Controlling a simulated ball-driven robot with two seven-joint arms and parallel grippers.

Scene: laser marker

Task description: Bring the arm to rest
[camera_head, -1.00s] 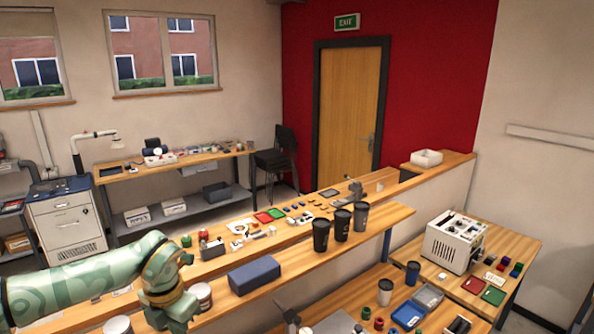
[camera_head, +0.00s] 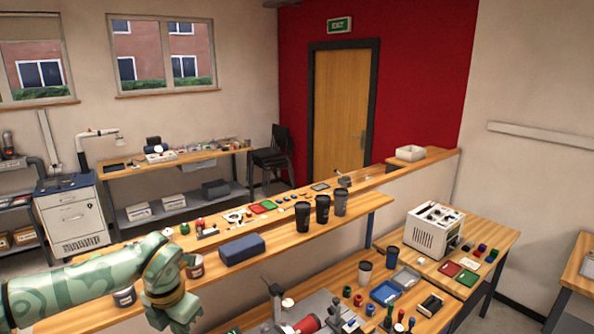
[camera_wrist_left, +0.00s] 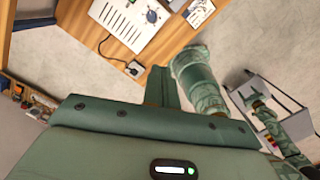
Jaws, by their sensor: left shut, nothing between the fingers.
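My left arm comes in from the left in the head view, bent at a green joint with a bronze ring; its gripper is not clear there. In the left wrist view, my left gripper (camera_wrist_left: 162,88) shows as dark green fingers closed together with nothing between them. Below the fingers in that view is the wide green gripper body with a lit indicator. The fingers appear apart from the wooden bench and the white box in that view.
A nearer bench carries a blue tray (camera_head: 384,293) and small coloured parts. A white box-shaped machine (camera_head: 433,228) stands at the right. Open floor lies behind the benches.

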